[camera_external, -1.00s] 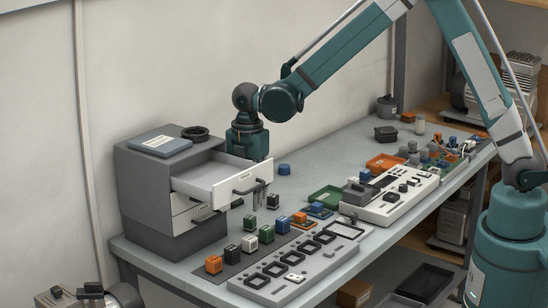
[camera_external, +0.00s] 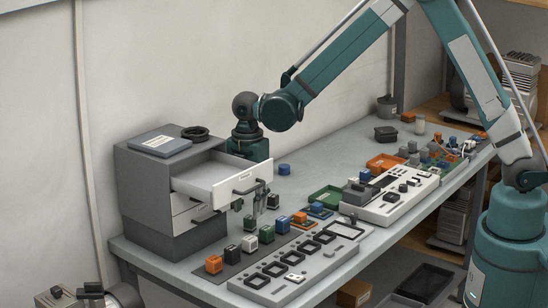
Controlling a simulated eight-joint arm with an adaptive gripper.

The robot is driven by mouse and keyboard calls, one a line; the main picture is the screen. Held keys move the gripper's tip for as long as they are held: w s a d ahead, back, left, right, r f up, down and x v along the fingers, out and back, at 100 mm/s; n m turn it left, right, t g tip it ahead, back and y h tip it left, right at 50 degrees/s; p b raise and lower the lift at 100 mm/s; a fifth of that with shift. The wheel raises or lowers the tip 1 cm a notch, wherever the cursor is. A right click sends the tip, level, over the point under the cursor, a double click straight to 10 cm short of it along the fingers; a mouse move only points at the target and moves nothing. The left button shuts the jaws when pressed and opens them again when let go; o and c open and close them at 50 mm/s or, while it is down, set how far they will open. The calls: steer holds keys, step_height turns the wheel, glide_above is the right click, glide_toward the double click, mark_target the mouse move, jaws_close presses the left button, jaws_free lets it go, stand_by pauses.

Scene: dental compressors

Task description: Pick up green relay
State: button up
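A green relay (camera_external: 266,234) stands upright in the row of small blocks on the dark strip, between a white block and a blue block. A second, smaller dark-green block (camera_external: 249,223) stands behind the row, near the drawer's right end. My gripper (camera_external: 261,208) points down just right of the open drawer's front, above and behind these blocks. Its two thin fingers look apart, with nothing visible between them. The drawer front hides part of the gripper's upper body. The gripper does not appear to touch either green block.
The open drawer (camera_external: 212,183) of the grey cabinet juts out close to my gripper. Orange (camera_external: 214,265), white (camera_external: 249,244) and blue (camera_external: 282,225) blocks crowd the row. A grey socket panel (camera_external: 335,262) lies in front.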

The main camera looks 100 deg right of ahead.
mark_target(248, 218)
steer(key=shift+w+d+f, duration=0.1)
steer(key=shift+f, duration=2.5)
steer(key=c, duration=0.9)
